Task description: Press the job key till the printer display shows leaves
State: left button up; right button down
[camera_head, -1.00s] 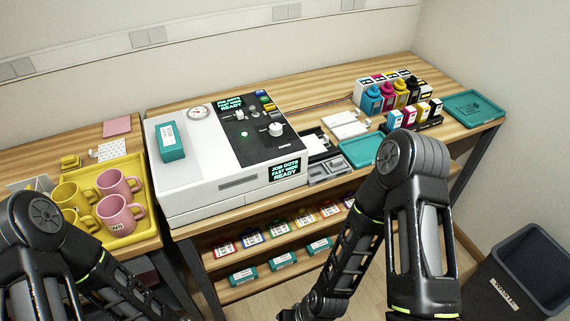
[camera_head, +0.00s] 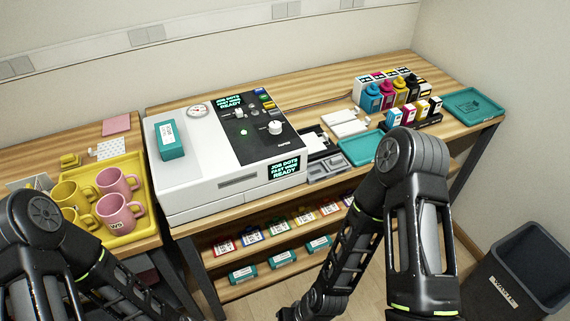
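The white printer (camera_head: 190,185) stands on the wooden bench with a dark control panel on top. Its front display (camera_head: 285,169) reads "JOB DOTS", a second line that looks like "FAST WIDE", and "READY". A smaller top display (camera_head: 228,102) shows similar text. Coloured keys (camera_head: 265,99) sit in a column beside the top display; their labels are too small to read. A knob (camera_head: 275,127) and a small lever (camera_head: 239,113) are also on the panel. My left arm is at the lower left and my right arm at the lower right; both gripper fingertips are out of view.
A yellow tray (camera_head: 148,215) with pink and yellow mugs is on the left table. A teal box (camera_head: 169,139) sits on the printer. Ink bottles (camera_head: 388,95), cartridges and teal trays (camera_head: 474,105) stand on the right. Shelves below hold small packs. A dark bin (camera_head: 528,270) is at lower right.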

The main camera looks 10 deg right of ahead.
aim_at(260, 90)
jog(key=u, duration=0.3)
jog(key=l+u, duration=0.35)
jog(key=k+l+u, duration=0.1)
jog(key=l+u, duration=0.3)
jog(key=k+l+u, duration=0.1)
jog(key=u, duration=0.25)
jog(key=k+l, duration=0.2)
jog(key=l, duration=0.2)
jog(key=k+l+u, duration=0.15)
jog(key=l, duration=0.3)
jog(key=k+l, duration=0.3)
jog(key=l+u, duration=0.05)
jog(key=l, duration=0.05)
